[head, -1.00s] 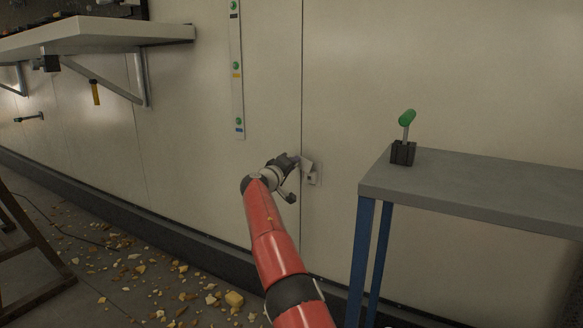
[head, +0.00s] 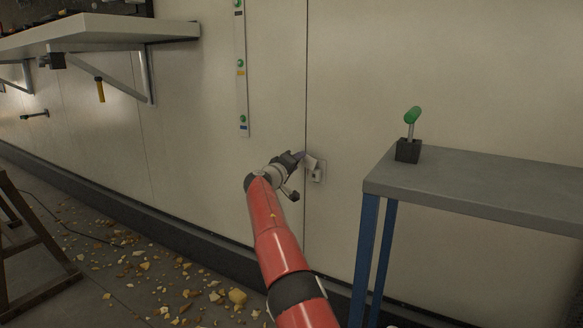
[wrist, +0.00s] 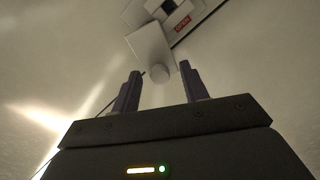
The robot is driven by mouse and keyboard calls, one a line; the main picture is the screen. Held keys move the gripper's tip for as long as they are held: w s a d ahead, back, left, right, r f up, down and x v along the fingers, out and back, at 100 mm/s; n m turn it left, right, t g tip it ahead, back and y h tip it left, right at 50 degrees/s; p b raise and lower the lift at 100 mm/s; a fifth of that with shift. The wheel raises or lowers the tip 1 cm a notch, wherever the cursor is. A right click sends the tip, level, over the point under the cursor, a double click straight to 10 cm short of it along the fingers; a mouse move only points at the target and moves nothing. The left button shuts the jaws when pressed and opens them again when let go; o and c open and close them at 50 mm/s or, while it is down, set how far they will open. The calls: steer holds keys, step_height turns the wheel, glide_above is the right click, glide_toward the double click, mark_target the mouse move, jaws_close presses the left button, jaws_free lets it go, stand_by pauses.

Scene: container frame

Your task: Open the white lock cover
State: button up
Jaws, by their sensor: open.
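The white lock cover (head: 313,165) is on the wall panel, just right of the vertical seam, and stands out from its base plate. In the wrist view the cover (wrist: 150,48) is a white flap swung aside, with a rounded knob (wrist: 159,73) at its lower end. Beside it the lock plate (wrist: 178,18) shows a dark square hole and a red "OPEN" label. My gripper (wrist: 159,90) is open, with its two fingers on either side of the knob in the picture. I cannot tell whether they touch it. In the head view my gripper (head: 301,157) is right beside the cover.
A grey table (head: 480,185) with blue legs stands at the right, carrying a green-handled lever (head: 411,130). A shelf (head: 100,30) juts from the wall at upper left. Rubble (head: 190,285) lies on the floor at lower left.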

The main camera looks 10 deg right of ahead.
steer(key=b+v, duration=0.2)
steer(key=v, duration=0.5)
steer(key=shift+s, duration=0.15)
steer(key=shift+a, duration=0.2)
